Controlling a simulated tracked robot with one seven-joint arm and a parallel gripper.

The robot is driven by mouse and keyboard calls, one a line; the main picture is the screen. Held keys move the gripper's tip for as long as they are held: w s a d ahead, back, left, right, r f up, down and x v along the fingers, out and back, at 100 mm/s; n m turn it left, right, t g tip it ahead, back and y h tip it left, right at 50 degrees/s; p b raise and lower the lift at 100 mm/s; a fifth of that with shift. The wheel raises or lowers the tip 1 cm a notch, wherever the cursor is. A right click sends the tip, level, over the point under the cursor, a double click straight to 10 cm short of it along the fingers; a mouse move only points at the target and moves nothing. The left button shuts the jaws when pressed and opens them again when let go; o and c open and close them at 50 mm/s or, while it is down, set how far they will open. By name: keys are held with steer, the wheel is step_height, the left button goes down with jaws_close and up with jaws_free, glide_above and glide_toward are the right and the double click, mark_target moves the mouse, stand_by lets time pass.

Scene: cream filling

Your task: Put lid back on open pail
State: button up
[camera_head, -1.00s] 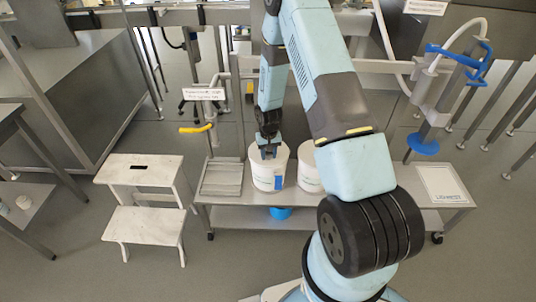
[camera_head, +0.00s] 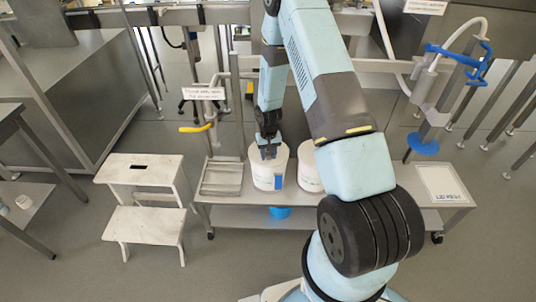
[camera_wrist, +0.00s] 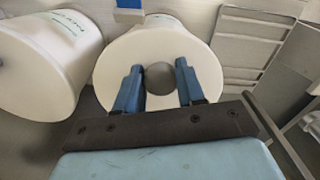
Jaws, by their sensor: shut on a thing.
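A white pail (camera_head: 268,180) with a blue label stands on the low metal bench. Its side also shows behind the lid in the wrist view (camera_wrist: 158,22). A white round lid (camera_wrist: 207,72) with a grey knob (camera_wrist: 160,79) covers the pail's top. I cannot tell whether it sits fully flush. My gripper (camera_head: 268,152) points down at the pail's top. In the wrist view its two blue fingers (camera_wrist: 158,72) are on either side of the knob, shut on it. The lid is mostly hidden by my gripper in the head view.
A second white pail (camera_head: 309,172) stands close to the right, partly behind my arm. The flat panel marked as lid rest (camera_head: 443,184) is bare at the bench's right end. A metal rack (camera_head: 220,178) lies left of the pail. A white step stool (camera_head: 145,205) stands left.

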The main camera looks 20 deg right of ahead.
stand_by(0.3)
steer(key=o, duration=1.1)
steer(key=shift+o, duration=0.6)
steer(key=o, duration=0.4)
steer(key=shift+r, duration=3.45)
